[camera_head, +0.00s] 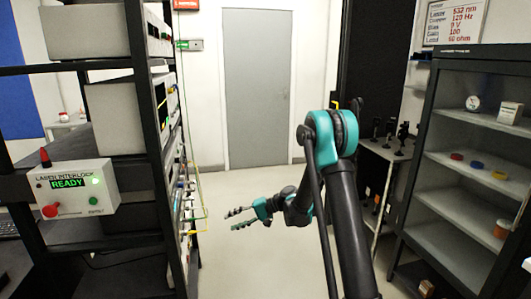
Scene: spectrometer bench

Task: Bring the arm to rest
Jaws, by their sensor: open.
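My arm reaches up from the bottom right of the head view, bends at a teal elbow joint, and runs forward and down to the left. My gripper (237,218) is at its end, pointing left over the pale floor, beside the equipment rack. Its two dark fingers with teal parts stand apart, and nothing shows between them. The gripper looks close to the yellow and green cables on the rack's side; whether it touches them I cannot tell.
An equipment rack (145,110) with a laser interlock box (75,190) reading READY stands at left. An open shelf cabinet (455,205) stands at right, with a small table of optics (385,150) behind my arm. The floor (235,270) is clear towards a grey door (256,90).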

